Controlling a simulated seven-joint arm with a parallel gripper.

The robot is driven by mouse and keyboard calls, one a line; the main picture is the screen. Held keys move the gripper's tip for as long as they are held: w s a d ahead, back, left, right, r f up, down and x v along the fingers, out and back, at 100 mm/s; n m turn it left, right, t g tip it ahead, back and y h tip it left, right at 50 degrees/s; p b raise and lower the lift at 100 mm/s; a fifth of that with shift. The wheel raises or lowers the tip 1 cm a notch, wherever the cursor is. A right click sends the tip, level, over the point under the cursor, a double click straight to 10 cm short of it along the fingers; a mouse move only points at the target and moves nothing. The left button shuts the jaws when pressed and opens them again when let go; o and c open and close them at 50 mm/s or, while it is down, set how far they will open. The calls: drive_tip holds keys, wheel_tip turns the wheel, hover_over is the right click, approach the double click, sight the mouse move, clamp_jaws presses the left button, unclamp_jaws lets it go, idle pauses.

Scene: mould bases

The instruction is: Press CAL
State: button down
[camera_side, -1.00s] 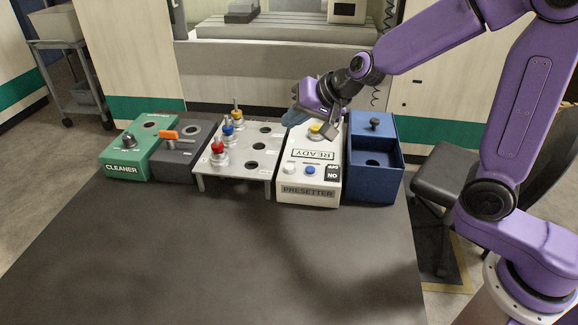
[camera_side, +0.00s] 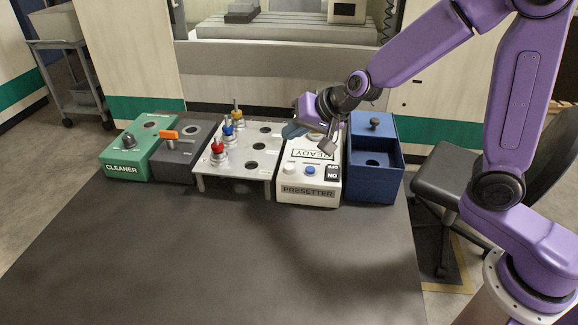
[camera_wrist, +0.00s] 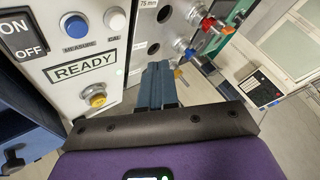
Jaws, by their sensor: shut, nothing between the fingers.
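The white presetter (camera_side: 322,190) stands on the table, with a READY display (camera_wrist: 86,69) on its top. Its white CAL button (camera_wrist: 115,19) is beside the blue MEASURE button (camera_wrist: 75,26) in the wrist view. In the side view the CAL button (camera_side: 289,168) is at the front left of the top, left of the blue button (camera_side: 309,170). My gripper (camera_side: 291,131) is shut and empty, above the presetter's rear left part, behind the CAL button and apart from it. Its blue fingers (camera_wrist: 157,80) also show in the wrist view.
The grey rack (camera_side: 233,177) with red, blue and yellow holders is on the left. A blue box (camera_side: 375,185) stands on the right. The table's front is clear.

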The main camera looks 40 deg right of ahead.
sight(293, 168)
drive_tip(key=shift+f, duration=2.9)
drive_tip(key=shift+f, duration=0.15)
drive_tip(key=shift+f, duration=0.3)
drive_tip(key=shift+f, duration=0.3)
idle(0.5)
idle(0.4)
drive_tip(key=shift+r, duration=0.75)
drive_tip(key=shift+r, duration=2.5)
